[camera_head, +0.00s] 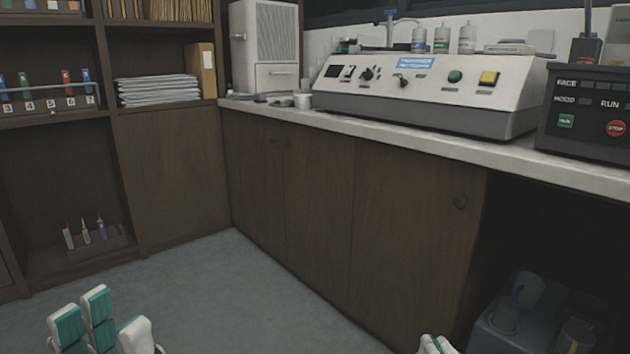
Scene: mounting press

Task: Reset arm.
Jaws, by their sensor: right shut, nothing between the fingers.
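My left gripper (108,325) is low at the left bottom edge. Its white fingers with teal pads stand apart, with nothing between them. My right gripper (435,345) shows only its white fingertips at the bottom edge, right of centre. They are together and hold nothing. Both grippers are in front of the cabinets and touch nothing that I can see. Most of both arms is out of view.
A pale counter (420,140) over brown cabinets (320,210) carries a control console (430,100) and a dark panel (585,110) with a red stop button. Shelves (60,115) stand at left. A grey bin (510,325) sits under the counter. The grey floor (240,295) is clear.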

